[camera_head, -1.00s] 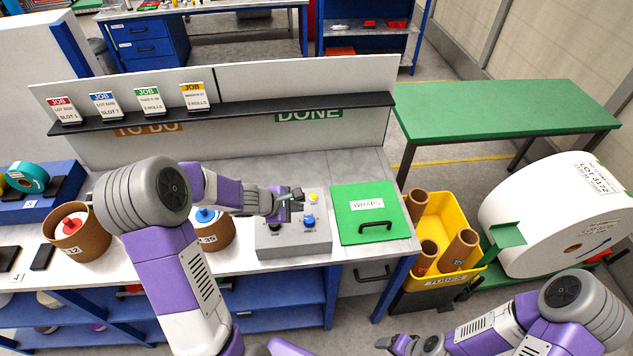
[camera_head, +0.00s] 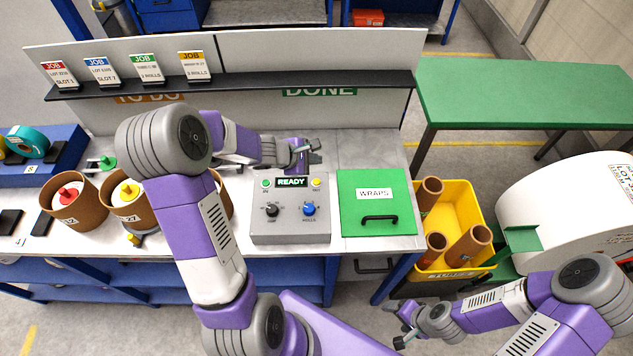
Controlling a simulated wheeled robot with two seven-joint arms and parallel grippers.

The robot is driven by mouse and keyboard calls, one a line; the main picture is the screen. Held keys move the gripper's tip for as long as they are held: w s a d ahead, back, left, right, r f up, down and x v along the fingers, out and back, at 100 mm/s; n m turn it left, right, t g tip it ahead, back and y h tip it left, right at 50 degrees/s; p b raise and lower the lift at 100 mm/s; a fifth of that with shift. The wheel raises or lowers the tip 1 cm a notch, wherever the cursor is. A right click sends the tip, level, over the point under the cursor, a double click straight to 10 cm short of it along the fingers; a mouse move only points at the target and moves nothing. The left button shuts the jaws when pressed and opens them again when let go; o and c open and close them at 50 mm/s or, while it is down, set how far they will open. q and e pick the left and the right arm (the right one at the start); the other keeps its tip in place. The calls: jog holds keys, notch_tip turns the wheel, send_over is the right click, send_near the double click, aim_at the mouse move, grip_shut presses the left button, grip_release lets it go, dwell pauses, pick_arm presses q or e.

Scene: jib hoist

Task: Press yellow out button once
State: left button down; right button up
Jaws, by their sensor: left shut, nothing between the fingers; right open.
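The yellow button (camera_head: 316,183) is at the top right of a grey control box (camera_head: 290,232) on the bench. A green button (camera_head: 265,183) is at its top left, with a lit display (camera_head: 291,182) reading READY between them. A black knob (camera_head: 271,210) and a blue knob (camera_head: 308,209) sit below. My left gripper (camera_head: 308,153) is shut and empty, just beyond the box's back edge in the picture; its height above the bench is hard to tell. It looks apart from the yellow button. My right gripper (camera_head: 401,326) is open and empty, low in front of the bench.
A green WRAPS lid (camera_head: 375,185) with a black handle lies right of the box. A yellow bin (camera_head: 458,205) of brown tubes stands further right. Brown drums (camera_head: 75,200) stand at left. A black shelf (camera_head: 240,84) with job cards runs behind.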

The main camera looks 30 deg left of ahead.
pick_arm(q)
jog(key=b, duration=0.6)
send_over(314, 183)
notch_tip(314, 183, down, 7)
jog(key=shift+d+f, duration=0.1)
jog(key=shift+f+b, duration=0.3)
jog(key=shift+b, duration=0.1)
jog(key=shift+f, duration=0.1)
dwell(1.2)
jog(key=shift+f+b, duration=0.3)
jog(key=shift+b, duration=0.25)
jog(key=shift+f+b, duration=0.5)
jog(key=shift+b, duration=0.1)
dwell(0.5)
jog(key=shift+r, duration=0.1)
jog(key=shift+r+p, duration=0.7)
jog(key=shift+r, duration=0.1)
